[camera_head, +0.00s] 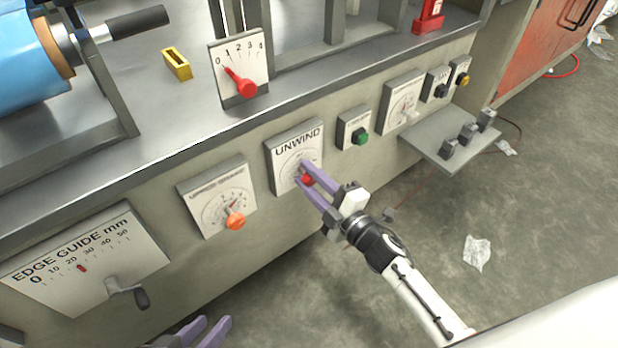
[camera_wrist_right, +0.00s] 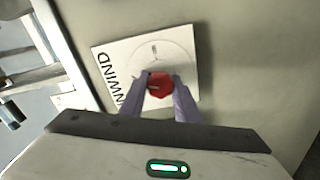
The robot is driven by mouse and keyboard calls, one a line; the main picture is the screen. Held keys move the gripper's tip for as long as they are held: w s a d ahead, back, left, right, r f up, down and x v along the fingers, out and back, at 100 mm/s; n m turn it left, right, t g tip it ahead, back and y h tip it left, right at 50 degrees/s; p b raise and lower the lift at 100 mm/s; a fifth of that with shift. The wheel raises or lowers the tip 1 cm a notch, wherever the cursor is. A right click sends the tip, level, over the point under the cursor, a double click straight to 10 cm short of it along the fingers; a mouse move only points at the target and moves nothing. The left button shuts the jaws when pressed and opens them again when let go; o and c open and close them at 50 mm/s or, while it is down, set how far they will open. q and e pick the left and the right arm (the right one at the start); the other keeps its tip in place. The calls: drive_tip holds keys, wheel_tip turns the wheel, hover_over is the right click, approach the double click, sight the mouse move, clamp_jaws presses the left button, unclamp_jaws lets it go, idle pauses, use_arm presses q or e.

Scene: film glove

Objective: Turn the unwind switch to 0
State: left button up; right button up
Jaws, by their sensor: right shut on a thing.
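The unwind switch is a red knob (camera_head: 307,179) on a white plate marked UNWIND (camera_head: 284,150), fixed to the front of the machine. My right gripper (camera_head: 305,180) is shut on the red knob, with one purple finger on each side of it. In the right wrist view the red knob (camera_wrist_right: 160,86) sits between the two fingertips, in front of the plate (camera_wrist_right: 118,62). The fingers cover part of the dial, and I cannot read where the knob points. My left gripper (camera_head: 205,332) shows at the bottom edge, empty, its purple fingers apart.
An orange knob (camera_head: 235,222) on its own dial plate is left of the unwind plate. A green button (camera_head: 361,137) is to the right. A grey shelf with small blocks (camera_head: 440,150) juts out further right. An edge guide plate with a crank (camera_head: 128,292) is lower left.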

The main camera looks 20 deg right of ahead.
drive_tip(key=shift+f+n+b, duration=0.15)
drive_tip(key=shift+n+b, duration=0.15)
drive_tip(key=shift+n, duration=1.6)
use_arm(q)
drive_tip(key=shift+d+f+g, duration=0.15)
drive_tip(key=shift+f+g, duration=0.15)
drive_tip(key=shift+f, duration=0.15)
use_arm(e)
drive_tip(key=shift+n, duration=0.3)
drive_tip(key=o, duration=1)
drive_tip(key=shift+o, duration=0.2)
